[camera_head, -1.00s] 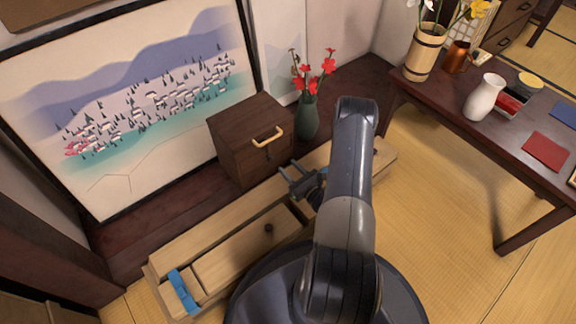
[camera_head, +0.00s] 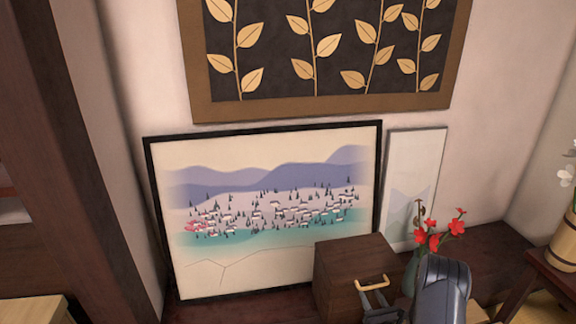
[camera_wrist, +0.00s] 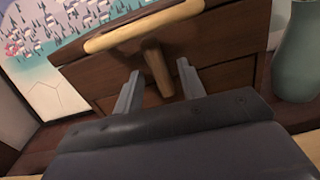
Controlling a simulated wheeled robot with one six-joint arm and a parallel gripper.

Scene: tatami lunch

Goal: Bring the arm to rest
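My gripper (camera_head: 376,302) is at the bottom of the head view, in front of the small dark wooden cabinet (camera_head: 335,262). In the wrist view my gripper (camera_wrist: 158,90) has its two grey fingers apart, with nothing held between them. The cabinet's light wooden handle (camera_wrist: 140,26) is just beyond the fingertips, and its post shows in the gap between them. I cannot tell whether a finger touches it. The handle also shows in the head view (camera_head: 372,283). My arm rises at the right of the gripper, mostly cut off by the lower edge.
A green vase (camera_wrist: 298,55) with red flowers (camera_head: 440,230) stands close to the right of the cabinet. A framed landscape picture (camera_head: 265,205) leans on the wall behind. A leaf-pattern panel (camera_head: 330,50) hangs above. A dark table (camera_head: 548,278) is at the right.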

